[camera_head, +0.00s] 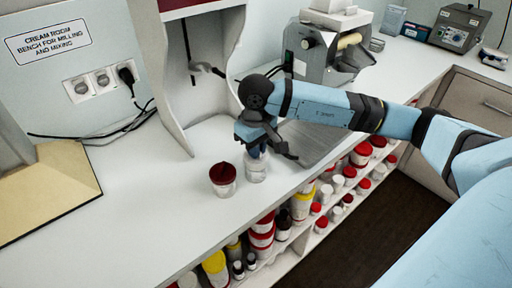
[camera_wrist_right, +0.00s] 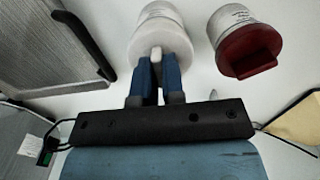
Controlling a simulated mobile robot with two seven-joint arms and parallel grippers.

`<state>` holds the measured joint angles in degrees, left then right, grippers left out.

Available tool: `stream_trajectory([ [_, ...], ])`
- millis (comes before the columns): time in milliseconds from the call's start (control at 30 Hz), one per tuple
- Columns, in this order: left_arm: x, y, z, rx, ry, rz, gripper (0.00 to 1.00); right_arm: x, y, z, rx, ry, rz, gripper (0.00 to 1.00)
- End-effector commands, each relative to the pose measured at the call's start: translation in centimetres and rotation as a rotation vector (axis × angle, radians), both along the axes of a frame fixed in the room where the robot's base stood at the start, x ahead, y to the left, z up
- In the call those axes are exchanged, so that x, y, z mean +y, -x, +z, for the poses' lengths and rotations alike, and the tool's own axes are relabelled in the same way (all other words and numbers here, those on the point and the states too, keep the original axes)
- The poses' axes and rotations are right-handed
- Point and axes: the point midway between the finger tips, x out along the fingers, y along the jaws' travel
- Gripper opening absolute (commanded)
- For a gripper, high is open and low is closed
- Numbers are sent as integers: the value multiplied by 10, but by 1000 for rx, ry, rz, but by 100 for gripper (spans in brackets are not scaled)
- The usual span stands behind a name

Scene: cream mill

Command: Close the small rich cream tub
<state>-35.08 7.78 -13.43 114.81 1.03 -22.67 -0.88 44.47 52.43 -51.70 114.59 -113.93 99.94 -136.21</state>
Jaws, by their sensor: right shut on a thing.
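A pale, clear-white tub (camera_head: 256,170) stands on the white bench, directly under my right gripper (camera_head: 256,150). In the right wrist view the gripper's blue fingers (camera_wrist_right: 157,75) are shut on a small white grip (camera_wrist_right: 156,53) of a white lid (camera_wrist_right: 160,38) at this tub. I cannot tell whether the lid is fully seated. Beside it, just apart, stands a tub with a dark red lid (camera_head: 223,172); this lid (camera_wrist_right: 248,52) has a raised grip and looks tilted. Its label is too small to read, so I cannot tell which is the rich cream tub. My left gripper is not in view.
A mill (camera_head: 327,50) stands behind my right arm, with a grey metal tray (camera_head: 318,141) in front of it. A white stand (camera_head: 168,90) rises behind the tubs. Shelves (camera_head: 283,258) with red-lidded jars lie below the bench edge.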

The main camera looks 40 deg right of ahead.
Motion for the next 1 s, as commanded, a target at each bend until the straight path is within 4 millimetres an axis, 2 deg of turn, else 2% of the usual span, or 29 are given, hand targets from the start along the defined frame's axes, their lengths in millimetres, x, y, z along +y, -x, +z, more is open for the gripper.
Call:
stream_trajectory([
  [1000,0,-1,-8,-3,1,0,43,0,0,-3,0,0,0,0],
])
